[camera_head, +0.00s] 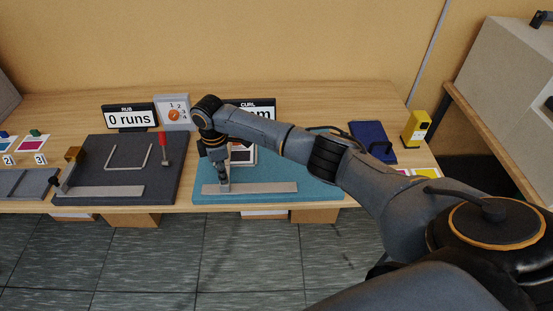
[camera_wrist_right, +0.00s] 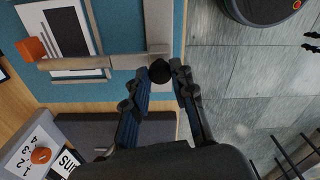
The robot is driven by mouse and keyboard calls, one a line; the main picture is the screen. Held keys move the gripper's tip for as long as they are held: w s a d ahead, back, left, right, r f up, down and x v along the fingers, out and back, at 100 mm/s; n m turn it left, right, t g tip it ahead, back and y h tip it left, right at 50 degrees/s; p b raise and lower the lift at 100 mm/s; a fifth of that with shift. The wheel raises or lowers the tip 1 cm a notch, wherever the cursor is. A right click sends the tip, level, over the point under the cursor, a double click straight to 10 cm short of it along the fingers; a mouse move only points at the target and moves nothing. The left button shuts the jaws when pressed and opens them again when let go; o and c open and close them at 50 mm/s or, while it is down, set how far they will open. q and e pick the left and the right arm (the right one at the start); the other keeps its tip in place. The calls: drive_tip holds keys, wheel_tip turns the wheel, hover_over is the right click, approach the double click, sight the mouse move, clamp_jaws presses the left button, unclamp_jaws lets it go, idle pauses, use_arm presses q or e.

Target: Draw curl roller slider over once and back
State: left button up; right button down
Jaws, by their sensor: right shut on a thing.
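The curl slider's black knob (camera_wrist_right: 160,71) is between the fingers of my right gripper (camera_head: 224,187), which is shut on it. In the right wrist view my gripper (camera_wrist_right: 169,72) shows on both sides of the knob. The grey rail (camera_head: 270,187) runs along the front of the teal mat (camera_head: 320,172), and the gripper is at its left end. A light bar (camera_wrist_right: 85,62) reaches from the slider across a printed sheet (camera_wrist_right: 65,30), ending at an orange block (camera_wrist_right: 30,49). My arm hides part of the CURL sign (camera_head: 262,104). My left gripper is out of view.
A dark mat (camera_head: 115,150) to the left carries another rail and a red-handled tool (camera_head: 163,148). A "0 runs" sign (camera_head: 130,116) and a number card (camera_head: 173,112) stand behind it. A blue pad (camera_head: 368,137) and a yellow device (camera_head: 416,127) are at the right.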

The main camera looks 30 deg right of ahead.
drive_tip(key=shift+s+d+p, duration=0.8)
drive_tip(key=shift+d+p, duration=0.2)
drive_tip(key=shift+d, duration=0.2)
drive_tip(key=shift+s+d+p, duration=0.75)
drive_tip(key=shift+d+p, duration=0.2)
drive_tip(key=shift+d, duration=0.3)
drive_tip(key=shift+s+d+p, duration=0.8)
drive_tip(key=shift+d+p, duration=0.2)
drive_tip(key=shift+d, duration=0.2)
drive_tip(key=shift+s+d+f, duration=0.15)
drive_tip(key=shift+d, duration=0.1)
drive_tip(key=shift+s+d, duration=0.5)
drive_tip(key=shift+d, duration=0.4)
drive_tip(key=shift+s+d, duration=0.6)
drive_tip(key=shift+d, duration=0.35)
drive_tip(key=shift+s+d, duration=0.6)
drive_tip(key=shift+d, duration=0.35)
drive_tip(key=c, duration=1)
unclamp_jaws()
drive_tip(key=shift+c, duration=0.2)
drive_tip(key=shift+w, duration=0.1)
wheel_tip(320, 180, up, 8)
